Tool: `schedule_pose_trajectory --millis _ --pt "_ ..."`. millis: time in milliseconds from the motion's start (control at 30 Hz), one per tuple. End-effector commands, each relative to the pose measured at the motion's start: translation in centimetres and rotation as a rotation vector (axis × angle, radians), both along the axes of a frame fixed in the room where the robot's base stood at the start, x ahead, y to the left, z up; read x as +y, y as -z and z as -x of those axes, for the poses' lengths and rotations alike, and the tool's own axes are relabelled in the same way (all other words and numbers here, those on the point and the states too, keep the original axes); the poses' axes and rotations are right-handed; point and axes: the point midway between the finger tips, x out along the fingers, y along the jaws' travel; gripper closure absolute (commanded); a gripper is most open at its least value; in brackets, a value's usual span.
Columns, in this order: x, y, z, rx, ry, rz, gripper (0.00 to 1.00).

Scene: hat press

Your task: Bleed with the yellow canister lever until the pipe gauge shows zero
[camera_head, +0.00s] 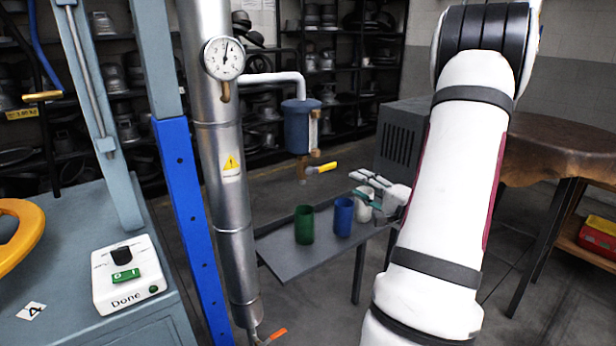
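The pipe gauge (224,58) is a round white dial on the silver vertical pipe (221,145). Its needle points roughly upward; the numbers are too small to read. A dark blue canister (299,128) with a sight glass hangs from a white side pipe to the right. The yellow canister lever (322,168) sticks out rightward from the brass valve below the canister, roughly level. My gripper (366,184) is to the right of and slightly below the lever, apart from it, above the tray. Its fingers are small and overlap with the cups behind, so their opening is unclear.
Green (304,225), blue (343,217) and white (363,206) cups stand on a grey tray table (285,262) below the canister. An orange lever (276,335) sits at the pipe's foot. A control box (128,275) stands left, a brown round table (560,147) right.

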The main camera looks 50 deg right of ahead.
Motion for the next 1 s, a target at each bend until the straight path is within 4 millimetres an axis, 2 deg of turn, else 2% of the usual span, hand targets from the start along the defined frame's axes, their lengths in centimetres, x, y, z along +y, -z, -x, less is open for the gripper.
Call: schedule_pose_trajectory --millis 167,500,700,833,1000 --pt "-0.4 -0.1 -1.8 -0.001 -0.002 0.002 0.65" --pt "-1.8 -0.1 -8.3 -0.002 -0.004 -0.001 0.65" --pt "-2.6 0.0 -11.4 -0.001 -0.003 0.0 0.65" --pt "-2.9 -0.1 -12.7 -0.001 -0.004 0.0 0.65" --pt "-3.1 -0.1 -13.3 0.0 -0.003 -0.001 0.65"
